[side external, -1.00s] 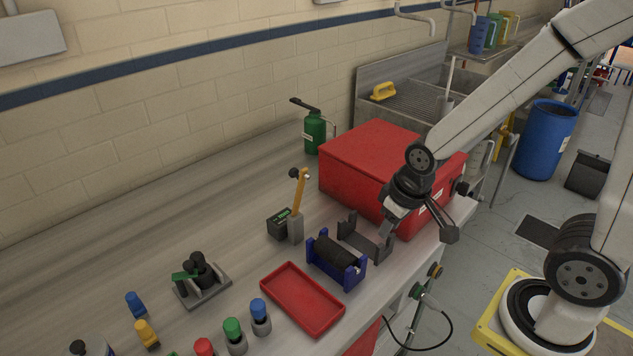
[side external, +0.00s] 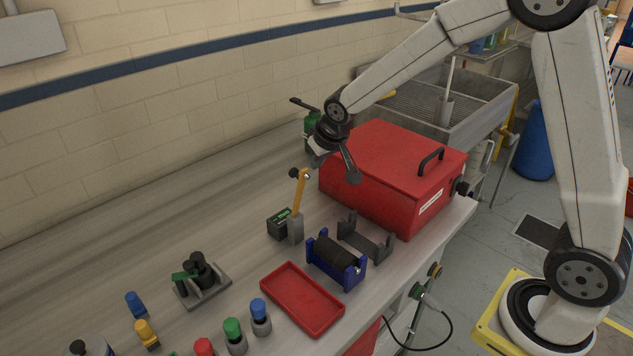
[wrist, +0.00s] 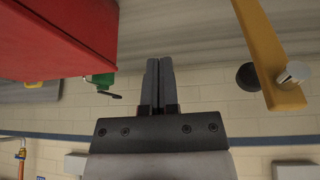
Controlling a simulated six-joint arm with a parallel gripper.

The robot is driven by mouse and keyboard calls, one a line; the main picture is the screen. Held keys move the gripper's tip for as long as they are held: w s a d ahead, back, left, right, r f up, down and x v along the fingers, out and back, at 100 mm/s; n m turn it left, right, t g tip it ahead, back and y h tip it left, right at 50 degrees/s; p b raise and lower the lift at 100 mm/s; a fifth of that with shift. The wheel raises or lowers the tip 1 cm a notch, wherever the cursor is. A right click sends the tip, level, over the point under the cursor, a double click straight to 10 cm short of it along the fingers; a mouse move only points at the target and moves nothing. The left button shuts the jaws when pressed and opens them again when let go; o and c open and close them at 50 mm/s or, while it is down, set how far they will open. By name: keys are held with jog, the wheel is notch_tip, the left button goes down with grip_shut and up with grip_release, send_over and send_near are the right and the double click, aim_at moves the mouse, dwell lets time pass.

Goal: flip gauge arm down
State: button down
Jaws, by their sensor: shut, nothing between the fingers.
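The gauge arm is a yellow bar (side external: 301,187) standing nearly upright, slightly tilted, on a grey post (side external: 296,229) beside a small dark display box (side external: 280,224). A dark knob (side external: 293,174) sits at its upper end. My gripper (side external: 315,162) is above and a little right of the arm's top in the side view, apart from it. In the wrist view my gripper (wrist: 158,82) is shut and empty, with the yellow bar (wrist: 268,50) to the right and a gap between them. The dark knob (wrist: 248,77) and a silver end piece (wrist: 293,73) show there.
A blue cradle with a black roll (side external: 335,255), a grey stand (side external: 366,240) and a red tray (side external: 301,299) are in front.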

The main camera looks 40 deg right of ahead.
jog(key=w+a+r+g, duration=0.2)
jog(key=a+r, duration=0.1)
jog(key=r, duration=0.4)
jog(key=w+a+r+n+g+y, duration=0.1)
jog(key=w+a+r+g, duration=0.1)
jog(key=a+r, duration=0.2)
jog(key=shift+w+a+r+n, duration=0.25)
jog(key=shift+a+r+n, duration=0.05)
jog(key=shift+r, duration=1.45)
jog(key=shift+f, duration=0.1)
notch_tip(320, 180, down, 11)
jog(key=s, duration=0.3)
jog(key=shift+d, duration=0.15)
jog(key=shift+s, duration=0.1)
